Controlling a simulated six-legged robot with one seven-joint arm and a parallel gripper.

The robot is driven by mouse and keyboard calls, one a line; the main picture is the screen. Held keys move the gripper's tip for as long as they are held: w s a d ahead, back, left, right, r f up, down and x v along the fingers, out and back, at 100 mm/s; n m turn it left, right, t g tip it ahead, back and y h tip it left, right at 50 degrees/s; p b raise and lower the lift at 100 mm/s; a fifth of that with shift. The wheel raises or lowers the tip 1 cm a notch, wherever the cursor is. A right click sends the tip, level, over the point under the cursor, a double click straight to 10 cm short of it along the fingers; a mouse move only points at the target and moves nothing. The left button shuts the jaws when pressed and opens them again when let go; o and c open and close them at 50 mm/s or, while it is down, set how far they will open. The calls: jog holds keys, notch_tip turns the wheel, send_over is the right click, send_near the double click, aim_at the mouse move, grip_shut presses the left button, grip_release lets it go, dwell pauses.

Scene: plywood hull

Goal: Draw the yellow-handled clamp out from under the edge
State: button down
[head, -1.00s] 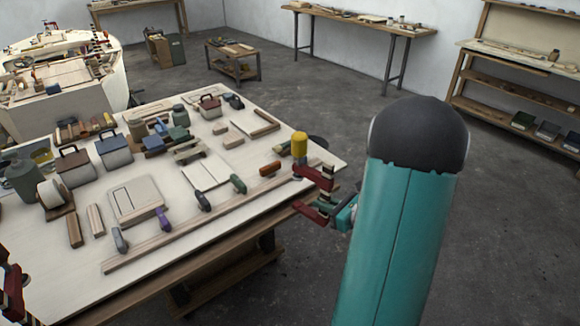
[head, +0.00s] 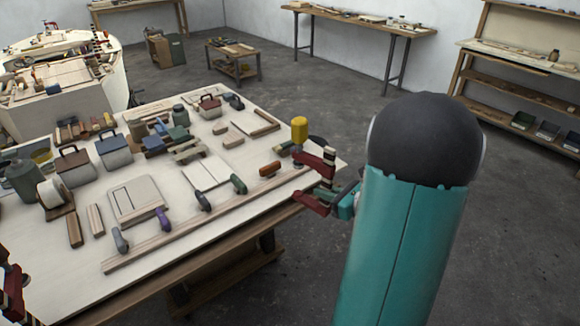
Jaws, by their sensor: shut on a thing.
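The clamp with the yellow handle (head: 299,130) is at the right corner of the plywood-topped table in the head view. My gripper (head: 347,202), teal and partly hidden by my own arm, is shut on the clamp from the right, off the table's edge. The fingertips are too small to make out clearly.
A long wooden strip (head: 170,240) runs along the table's near edge, with several small clamps on it. Toolboxes, jars and wood blocks crowd the tabletop (head: 262,215). Bare floor (head: 300,270) lies right of the table.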

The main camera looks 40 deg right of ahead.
aim_at(335, 154)
jog(key=shift+r, duration=6.4)
